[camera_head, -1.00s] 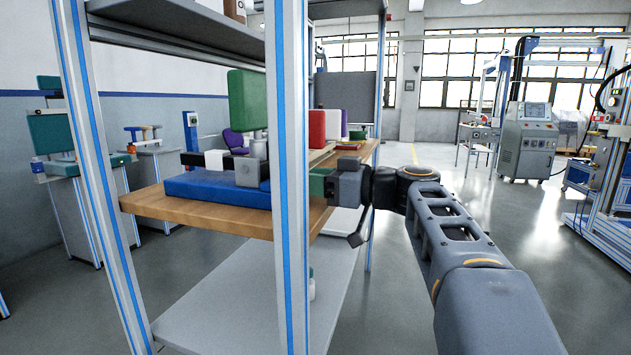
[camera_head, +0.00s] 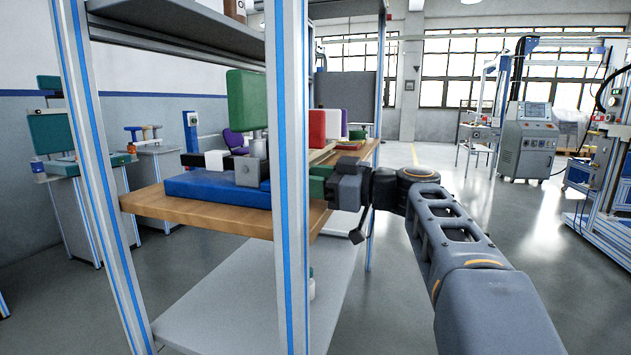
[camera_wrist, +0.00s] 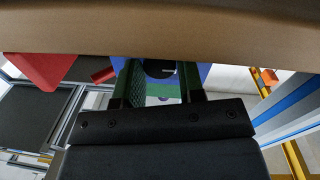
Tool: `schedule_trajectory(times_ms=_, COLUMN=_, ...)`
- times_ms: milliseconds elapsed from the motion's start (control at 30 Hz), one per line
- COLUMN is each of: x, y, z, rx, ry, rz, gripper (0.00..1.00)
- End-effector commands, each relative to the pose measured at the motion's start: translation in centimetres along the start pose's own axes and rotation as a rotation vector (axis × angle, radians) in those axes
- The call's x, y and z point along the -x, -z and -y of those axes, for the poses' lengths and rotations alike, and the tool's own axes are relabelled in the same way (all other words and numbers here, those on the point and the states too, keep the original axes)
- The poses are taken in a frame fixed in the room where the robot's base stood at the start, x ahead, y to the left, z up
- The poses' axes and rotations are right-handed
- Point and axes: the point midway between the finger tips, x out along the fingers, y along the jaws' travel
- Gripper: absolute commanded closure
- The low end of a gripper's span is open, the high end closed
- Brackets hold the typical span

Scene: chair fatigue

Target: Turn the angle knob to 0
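In the wrist view a dark round part with a small white mark, which looks like the angle knob (camera_wrist: 160,68), shows between the far ends of my gripper's fingers (camera_wrist: 160,85). The fingers stand apart on either side of it; I see no clear contact. A blue surface lies behind it. In the head view my gripper (camera_head: 320,184) reaches left into the shelf, its tips hidden behind the front post. The knob and its setting cannot be made out there. A blue seat cushion (camera_head: 215,190) with a green backrest (camera_head: 247,100) rests on the wooden shelf board (camera_head: 200,214).
The shelf's front post (camera_head: 290,180) stands just left of my gripper. Red (camera_head: 317,128) and white (camera_head: 333,124) backrests stand farther back on the board. A brown edge (camera_wrist: 160,30) crosses the top of the wrist view. Open floor lies to the right.

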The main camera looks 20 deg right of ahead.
Motion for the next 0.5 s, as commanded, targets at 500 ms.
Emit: schedule_trajectory(times_ms=500, x=0.18, y=0.01, z=-0.03, rx=-0.001, ry=-0.001, rz=0.001, gripper=0.4)
